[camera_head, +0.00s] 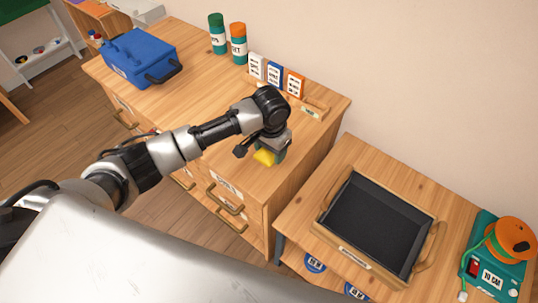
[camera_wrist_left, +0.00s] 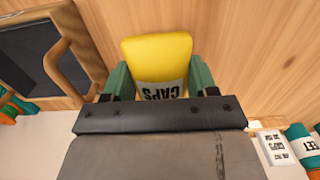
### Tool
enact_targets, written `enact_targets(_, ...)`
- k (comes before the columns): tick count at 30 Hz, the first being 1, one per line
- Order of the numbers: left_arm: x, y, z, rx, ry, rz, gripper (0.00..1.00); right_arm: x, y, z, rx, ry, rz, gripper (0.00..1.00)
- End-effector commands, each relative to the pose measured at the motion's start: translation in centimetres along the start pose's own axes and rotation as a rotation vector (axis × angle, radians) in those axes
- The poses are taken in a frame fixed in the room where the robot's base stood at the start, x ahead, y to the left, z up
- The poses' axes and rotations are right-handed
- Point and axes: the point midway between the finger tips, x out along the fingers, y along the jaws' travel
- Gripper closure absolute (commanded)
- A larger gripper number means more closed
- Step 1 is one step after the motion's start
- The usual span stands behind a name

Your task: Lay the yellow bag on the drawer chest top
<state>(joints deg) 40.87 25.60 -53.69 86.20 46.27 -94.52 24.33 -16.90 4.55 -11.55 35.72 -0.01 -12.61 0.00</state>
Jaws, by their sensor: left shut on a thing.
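The yellow bag (camera_wrist_left: 158,58) has a white label reading CAPS. In the left wrist view it sits between the two green fingers of my left gripper (camera_wrist_left: 160,80), which is shut on it. In the head view only a small yellow part of the bag (camera_head: 264,157) shows below my left gripper (camera_head: 266,151). The gripper is over the front right part of the wooden drawer chest top (camera_head: 205,85). I cannot tell whether the bag touches the top. My right gripper is not in view.
A blue case (camera_head: 140,57), a green canister (camera_head: 217,34), an orange-lidded canister (camera_head: 239,43) and small labelled boxes (camera_head: 274,74) stand on the chest. A lower table at right holds a black-lined tray (camera_head: 378,222) and a green device with an orange reel (camera_head: 512,238).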

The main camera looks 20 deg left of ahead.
Motion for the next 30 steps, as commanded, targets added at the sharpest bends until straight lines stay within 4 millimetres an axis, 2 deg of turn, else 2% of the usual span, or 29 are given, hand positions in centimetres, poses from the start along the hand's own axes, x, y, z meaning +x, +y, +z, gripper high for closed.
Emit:
enact_targets(10,3.9,-0.2,0.1,0.0,-0.001,-0.001,0.66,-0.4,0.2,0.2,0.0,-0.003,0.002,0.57)
enact_targets(21,4.4,-0.2,0.1,0.0,0.0,0.0,0.66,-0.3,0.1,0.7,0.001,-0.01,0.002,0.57)
enact_targets(22,4.4,-0.2,0.1,0.0,0.001,0.0,0.39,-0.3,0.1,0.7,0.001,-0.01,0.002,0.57)
enact_targets(26,4.3,-0.2,0.1,0.0,0.001,-0.001,0.19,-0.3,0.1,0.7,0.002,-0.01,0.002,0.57)
enact_targets(27,4.3,-0.2,0.1,0.0,0.001,-0.001,0.17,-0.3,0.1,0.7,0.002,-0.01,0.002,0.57)
enact_targets(30,4.3,-0.2,0.1,0.0,0.001,-0.001,0.17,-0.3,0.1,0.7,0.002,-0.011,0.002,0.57)
